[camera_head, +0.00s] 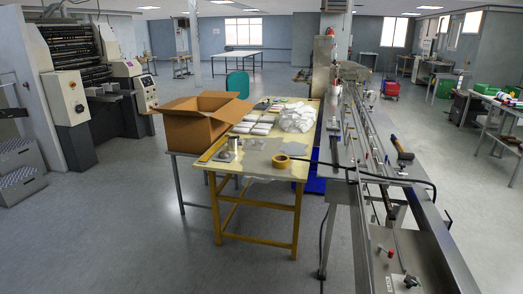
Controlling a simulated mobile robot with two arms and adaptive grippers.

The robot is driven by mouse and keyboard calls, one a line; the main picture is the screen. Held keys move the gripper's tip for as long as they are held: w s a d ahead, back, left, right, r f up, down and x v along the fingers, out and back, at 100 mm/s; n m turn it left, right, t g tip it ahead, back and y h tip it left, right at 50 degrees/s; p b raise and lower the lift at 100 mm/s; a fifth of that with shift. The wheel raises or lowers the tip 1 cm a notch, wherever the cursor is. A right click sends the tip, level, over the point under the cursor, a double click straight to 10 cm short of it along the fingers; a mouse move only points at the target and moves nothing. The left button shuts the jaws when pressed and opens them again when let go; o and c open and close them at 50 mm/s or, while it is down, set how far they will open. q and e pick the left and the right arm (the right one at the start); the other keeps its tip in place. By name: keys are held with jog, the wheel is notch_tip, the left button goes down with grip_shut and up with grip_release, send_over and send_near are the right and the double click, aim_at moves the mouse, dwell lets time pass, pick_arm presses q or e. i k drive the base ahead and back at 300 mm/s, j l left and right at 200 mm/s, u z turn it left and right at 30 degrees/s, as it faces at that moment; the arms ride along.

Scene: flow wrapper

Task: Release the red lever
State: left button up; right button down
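The flow wrapper (418,238) is a long metal machine running from the right foreground into the distance. A small red-tipped part (390,253) sits on its near metal plate and looks like a lever with a pale shaft. Another small red part (387,160) shows further along the rails. I cannot tell for certain which is the red lever, or what position it is in. A black knob (411,281) stands near the closest red part. Neither of my grippers is in view, and nothing visibly touches the red parts.
A black cable (345,168) crosses the machine. Floor is clear at left front and right.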

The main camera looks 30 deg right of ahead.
aim_at(390, 254)
jog(key=i+j+z, duration=0.1)
jog(key=z, duration=0.35)
jog(key=i+j+z, duration=0.25)
jog(key=z, duration=0.2)
jog(key=i+j+z, duration=0.2)
jog(key=z, duration=0.25)
jog(key=i+j+z, duration=0.1)
jog(key=j+z, duration=0.6)
jog(key=z, duration=0.2)
jog(key=i+l, duration=0.25)
jog(key=i, duration=0.15)
jog(key=i+l, duration=0.25)
jog(key=i, duration=0.2)
jog(key=k+z, duration=0.05)
